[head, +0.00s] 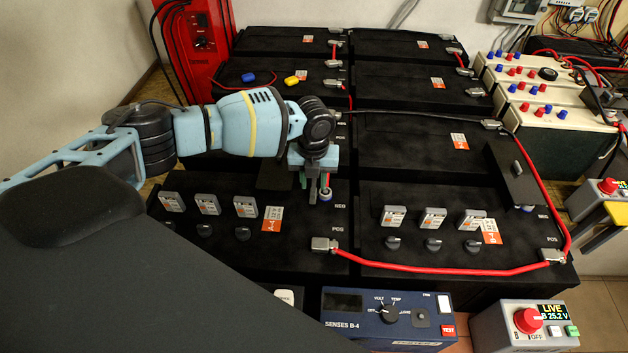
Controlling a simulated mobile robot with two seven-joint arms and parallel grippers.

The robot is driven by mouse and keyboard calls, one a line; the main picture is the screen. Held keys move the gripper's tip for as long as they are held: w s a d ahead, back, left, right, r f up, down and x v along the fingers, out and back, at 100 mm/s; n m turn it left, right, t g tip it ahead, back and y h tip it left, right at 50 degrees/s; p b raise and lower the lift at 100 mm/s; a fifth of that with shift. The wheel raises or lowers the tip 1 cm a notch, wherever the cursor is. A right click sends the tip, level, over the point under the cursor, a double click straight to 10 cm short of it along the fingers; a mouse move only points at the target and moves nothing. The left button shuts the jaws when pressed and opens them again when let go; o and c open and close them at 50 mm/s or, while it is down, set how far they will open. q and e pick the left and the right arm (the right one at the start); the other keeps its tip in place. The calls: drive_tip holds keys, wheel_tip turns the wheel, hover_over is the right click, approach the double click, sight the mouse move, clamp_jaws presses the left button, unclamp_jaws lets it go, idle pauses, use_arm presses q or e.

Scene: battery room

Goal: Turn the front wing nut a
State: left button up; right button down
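My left gripper (320,193) reaches in from the left and points down over the front left battery (300,240), close to its NEG label. The gripper's opening is too small to read. Small black knobs stand on the front left battery (204,230) and the front right battery (433,245); I cannot tell whether any is the named nut. My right gripper is out of view.
A red cable (440,271) joins the two front batteries and runs up the right side. A blue meter box (385,315) and a grey box with a red knob (525,325) stand in front. A red unit (205,45) is at the back left.

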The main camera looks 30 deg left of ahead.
use_arm(q)
drive_tip(key=shift+f, duration=0.25)
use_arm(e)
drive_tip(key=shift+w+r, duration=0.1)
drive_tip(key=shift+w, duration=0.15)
use_arm(q)
clamp_jaws()
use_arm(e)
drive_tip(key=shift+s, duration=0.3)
